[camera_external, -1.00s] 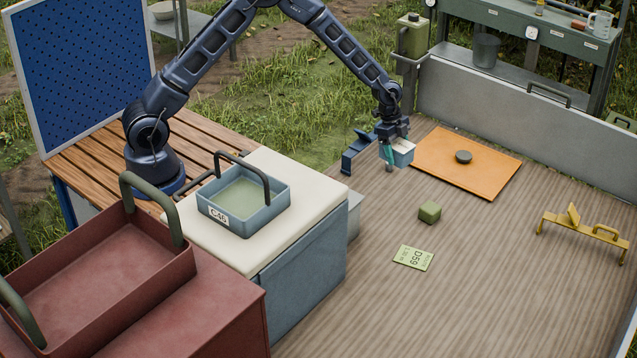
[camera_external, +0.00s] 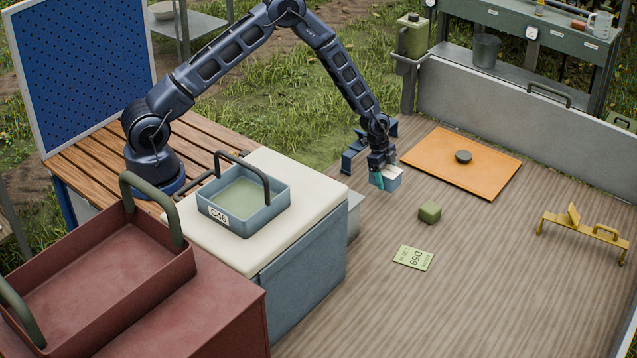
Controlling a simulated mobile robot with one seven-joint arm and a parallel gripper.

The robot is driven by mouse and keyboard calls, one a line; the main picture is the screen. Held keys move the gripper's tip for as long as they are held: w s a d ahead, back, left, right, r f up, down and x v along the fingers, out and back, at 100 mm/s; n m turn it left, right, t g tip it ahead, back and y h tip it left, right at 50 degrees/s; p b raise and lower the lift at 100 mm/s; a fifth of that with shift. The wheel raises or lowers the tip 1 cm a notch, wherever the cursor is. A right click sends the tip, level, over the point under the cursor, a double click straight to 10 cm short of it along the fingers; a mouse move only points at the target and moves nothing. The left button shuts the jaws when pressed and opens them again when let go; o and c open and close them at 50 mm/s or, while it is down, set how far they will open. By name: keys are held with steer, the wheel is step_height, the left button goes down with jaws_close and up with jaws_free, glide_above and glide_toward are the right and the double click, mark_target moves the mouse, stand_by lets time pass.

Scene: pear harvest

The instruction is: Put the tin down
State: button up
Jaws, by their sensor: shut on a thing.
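The tin (camera_external: 393,181) is a small light-blue box with a pale top. My gripper (camera_external: 379,178) is shut on it from above, with a teal finger along its left side. The tin is low over the plank deck (camera_external: 480,270), left of the orange mat and behind the green block. I cannot tell if its underside touches the deck. The gripper hides part of the tin.
An orange mat (camera_external: 430,160) bears a dark round disc (camera_external: 463,157). A green block (camera_external: 429,212) and a green D59 card (camera_external: 413,258) lie in front. A yellow stand (camera_external: 583,228) is at right. A blue tray (camera_external: 240,222) sits on the white-topped cabinet. The deck's front is clear.

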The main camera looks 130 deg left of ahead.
mark_target(387, 202)
steer(key=shift+f, duration=3.55)
steer(key=shift+f, duration=0.1)
steer(key=o, duration=1.1)
steer(key=v, duration=1.1)
steer(key=shift+s+r, duration=0.15)
steer(key=shift+r, duration=0.4)
